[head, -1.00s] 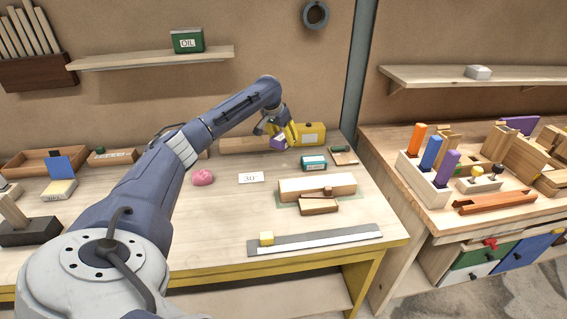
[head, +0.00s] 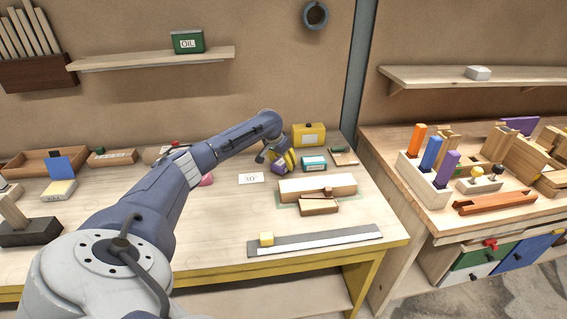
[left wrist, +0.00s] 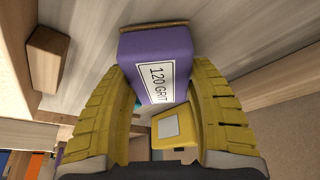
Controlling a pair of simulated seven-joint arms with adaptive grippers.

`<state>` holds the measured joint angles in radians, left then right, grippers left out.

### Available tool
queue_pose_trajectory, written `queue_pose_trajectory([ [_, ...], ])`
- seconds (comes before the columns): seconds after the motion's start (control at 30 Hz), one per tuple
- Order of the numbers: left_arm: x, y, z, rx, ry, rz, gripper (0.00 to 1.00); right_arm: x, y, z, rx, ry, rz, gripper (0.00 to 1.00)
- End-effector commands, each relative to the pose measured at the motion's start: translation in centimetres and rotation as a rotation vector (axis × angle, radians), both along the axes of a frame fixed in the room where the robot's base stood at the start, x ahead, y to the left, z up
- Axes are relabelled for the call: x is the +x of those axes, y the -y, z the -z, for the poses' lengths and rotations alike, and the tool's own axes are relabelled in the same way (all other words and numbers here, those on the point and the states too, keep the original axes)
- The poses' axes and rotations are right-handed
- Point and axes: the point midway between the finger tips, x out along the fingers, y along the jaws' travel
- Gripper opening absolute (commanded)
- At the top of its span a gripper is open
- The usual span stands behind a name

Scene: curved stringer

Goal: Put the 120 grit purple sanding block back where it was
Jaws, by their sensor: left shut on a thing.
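The purple sanding block (left wrist: 150,50) shows its white "120 GRIT" label in the left wrist view. It sits between the two yellow fingers of my left gripper (left wrist: 157,70), which is shut on it. In the head view the purple block (head: 277,168) is small and partly covered by the gripper (head: 282,161). There it is over the back part of the bench, left of a teal-labelled block (head: 314,163) and in front of a yellow box (head: 309,134). I cannot tell whether the purple block touches the bench. My right gripper is not in view.
A card marked 30° (head: 251,178) lies left of a wooden block (head: 317,186) on a green mat. A pink lump (head: 207,180) is partly behind my arm. The front middle is clear.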

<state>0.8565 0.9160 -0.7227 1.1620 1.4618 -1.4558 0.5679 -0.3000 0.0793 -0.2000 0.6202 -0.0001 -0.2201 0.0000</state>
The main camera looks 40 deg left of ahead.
Motion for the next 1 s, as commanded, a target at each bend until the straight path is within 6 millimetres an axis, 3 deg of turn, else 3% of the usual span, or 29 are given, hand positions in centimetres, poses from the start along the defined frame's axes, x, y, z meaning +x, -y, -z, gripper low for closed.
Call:
queue_pose_trajectory([
  [0.47,0.01,0.00,0.83,0.000,0.001,0.001,0.24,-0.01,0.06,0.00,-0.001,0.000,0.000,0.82],
  [0.5,0.00,0.00,0.84,0.001,0.000,0.001,0.61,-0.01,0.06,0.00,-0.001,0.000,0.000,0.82],
  [0.63,0.00,0.00,0.83,0.001,0.000,0.001,0.76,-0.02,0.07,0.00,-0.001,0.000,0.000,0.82],
  [1.0,0.00,-0.03,0.34,0.002,0.001,0.001,0.79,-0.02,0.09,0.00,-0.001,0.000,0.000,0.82],
])
